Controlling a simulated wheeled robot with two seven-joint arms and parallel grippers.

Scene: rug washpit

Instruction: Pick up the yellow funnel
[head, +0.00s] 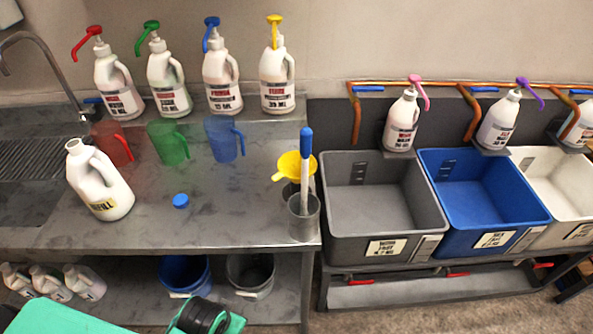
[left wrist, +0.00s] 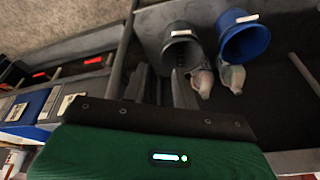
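The yellow funnel (head: 295,165) is near the right end of the steel bench in the head view. The funnel does not show in the left wrist view. My left gripper (left wrist: 163,82) shows in the left wrist view with its two dark fingers apart and nothing between them. It is away from the funnel, near the lower shelf. My right gripper is in neither view.
A white refill jug (head: 100,185), a blue cap (head: 181,200) and red, green and blue jugs (head: 224,140) stand on the bench (head: 230,215). Several pump bottles line the back. Grey (head: 440,215), blue and white tubs are at the right. Bench between cap and funnel is clear.

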